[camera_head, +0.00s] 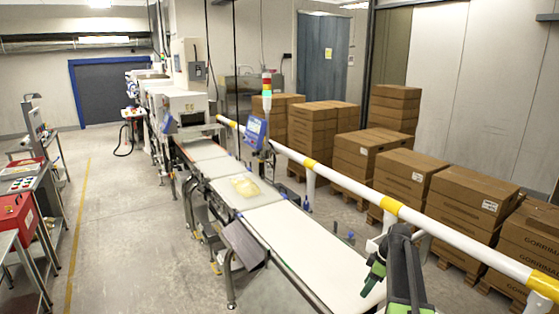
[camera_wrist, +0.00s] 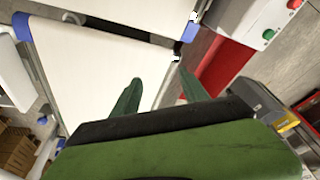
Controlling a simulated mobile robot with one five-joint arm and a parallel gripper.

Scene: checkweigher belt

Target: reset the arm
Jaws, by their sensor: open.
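My gripper (camera_head: 375,277) shows at the lower right of the head view, over the near end of the white belt (camera_head: 300,244). It is dark green and points down and to the left. In the wrist view its two green fingers (camera_wrist: 160,92) stand apart with nothing between them, so it is open and empty. The white belt surface (camera_wrist: 85,70) lies beyond the fingers in the wrist view.
A yellowish pack (camera_head: 245,187) lies on the belt line. A white and yellow rail (camera_head: 390,206) runs along the belt's right side, close to my arm. Stacked cartons (camera_head: 407,174) stand behind it. A red box and control panel (camera_wrist: 245,25) show in the wrist view.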

